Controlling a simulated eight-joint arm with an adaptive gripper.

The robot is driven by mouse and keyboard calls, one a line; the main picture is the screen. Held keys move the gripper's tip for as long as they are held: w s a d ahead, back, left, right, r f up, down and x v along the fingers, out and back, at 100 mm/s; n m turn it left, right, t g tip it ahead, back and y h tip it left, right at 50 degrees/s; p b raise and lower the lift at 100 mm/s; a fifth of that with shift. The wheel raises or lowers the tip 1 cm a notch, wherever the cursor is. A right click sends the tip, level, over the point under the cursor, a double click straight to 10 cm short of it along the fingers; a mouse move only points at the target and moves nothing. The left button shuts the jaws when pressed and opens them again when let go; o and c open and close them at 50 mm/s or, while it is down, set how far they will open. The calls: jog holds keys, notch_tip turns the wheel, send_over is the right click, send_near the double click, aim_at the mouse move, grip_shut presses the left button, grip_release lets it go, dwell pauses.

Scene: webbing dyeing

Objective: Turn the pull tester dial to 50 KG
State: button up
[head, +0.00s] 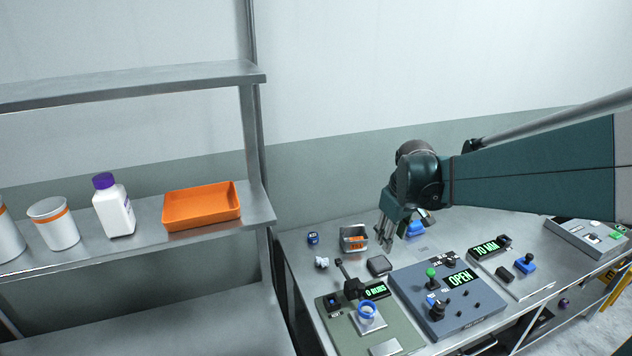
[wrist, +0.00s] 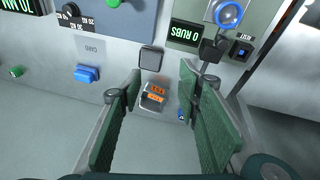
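The pull tester seems to be the blue-grey panel (head: 405,285) with a green "OPEN" display (head: 461,278) and a green-knobbed lever (head: 431,272). Its small black dial (head: 449,261) sits at the panel's back edge beside white KG labels. In the wrist view the dial (wrist: 68,11) is at the top left, with inverted labels like "20 KG" and "30 KG" beside it; its setting is unclear. My gripper (head: 387,240) points down above the back of the bench, behind the panel and apart from the dial. In the wrist view my gripper (wrist: 160,78) is open and empty, its green-padded fingers wide apart.
A metal holder with orange labels (head: 354,239) and a dark square block (head: 379,265) lie near my gripper. A rub tester (head: 335,318) with an upright lever is left of the panel. A "70 NM" display (head: 486,248) is right. Shelves with an orange tray (head: 202,206) stand left.

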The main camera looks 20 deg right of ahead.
jog(key=w+d+f+g+p, duration=0.1)
jog(key=d+f+p, duration=0.1)
jog(key=d, duration=0.5)
jog(key=w+d+f+g+p, duration=0.1)
jog(key=d+f+p, duration=0.1)
jog(key=d, duration=0.5)
jog(key=n+y+p, duration=0.1)
jog(key=n+p, duration=0.1)
jog(key=p, duration=0.1)
send_near(452, 259)
jog(key=shift+w+a+g, duration=0.4)
jog(key=shift+w, duration=0.2)
jog(key=shift+s+d+f, duration=0.25)
jog(key=shift+d+f, duration=0.2)
jog(key=shift+d, duration=0.05)
jog(key=shift+f, duration=0.1)
jog(key=shift+f, duration=3.8)
jog(key=c, duration=0.9)
